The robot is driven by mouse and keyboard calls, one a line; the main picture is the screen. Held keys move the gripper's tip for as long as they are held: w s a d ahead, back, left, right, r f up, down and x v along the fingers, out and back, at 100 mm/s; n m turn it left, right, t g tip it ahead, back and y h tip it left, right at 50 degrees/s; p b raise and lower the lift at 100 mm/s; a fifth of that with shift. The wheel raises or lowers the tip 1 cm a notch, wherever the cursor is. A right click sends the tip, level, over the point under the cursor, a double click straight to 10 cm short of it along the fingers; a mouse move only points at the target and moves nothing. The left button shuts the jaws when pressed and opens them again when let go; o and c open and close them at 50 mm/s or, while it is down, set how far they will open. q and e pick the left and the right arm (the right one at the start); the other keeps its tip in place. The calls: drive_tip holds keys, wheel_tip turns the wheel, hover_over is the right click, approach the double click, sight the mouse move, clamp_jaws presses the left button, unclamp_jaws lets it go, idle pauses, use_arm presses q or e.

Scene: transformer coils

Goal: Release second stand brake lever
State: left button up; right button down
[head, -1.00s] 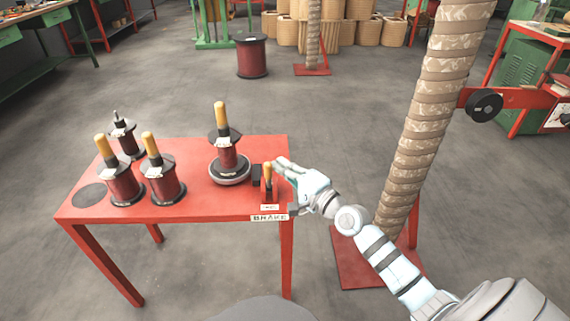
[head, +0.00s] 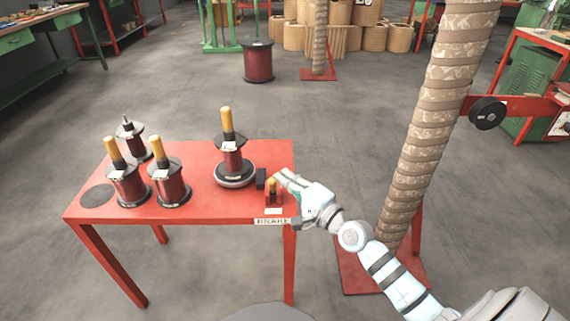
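The brake lever (head: 272,185) has a yellow grip. It stands in a small red mount at the front right of the red table (head: 215,209), above a "BRAKE" sign (head: 272,221). It looks short and tipped towards me. My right gripper (head: 281,174) is just right of and slightly beyond the lever. I cannot tell whether its fingers touch the lever or how far apart they are. A dark red spool with a yellow-topped spindle (head: 232,158) stands on a round grey base (head: 235,182) left of the lever. My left gripper is out of view.
Two more yellow-topped spools (head: 126,190) (head: 170,188) and a spool with a bare spindle (head: 132,140) stand on the table's left. A tall wrapped column (head: 425,130) rises beside my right arm. Grey floor is open behind the table.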

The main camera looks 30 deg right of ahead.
drive_tip(key=shift+w+d+r, duration=0.1)
drive_tip(key=shift+w+r, duration=0.1)
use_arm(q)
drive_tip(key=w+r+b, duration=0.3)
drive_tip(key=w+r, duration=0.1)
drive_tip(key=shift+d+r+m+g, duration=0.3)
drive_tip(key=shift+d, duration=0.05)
use_arm(e)
drive_tip(key=s+d+f, duration=0.2)
drive_tip(key=s+d, duration=0.2)
drive_tip(key=s, duration=0.2)
drive_tip(key=shift+s+d, duration=0.35)
drive_tip(key=shift+f, duration=0.15)
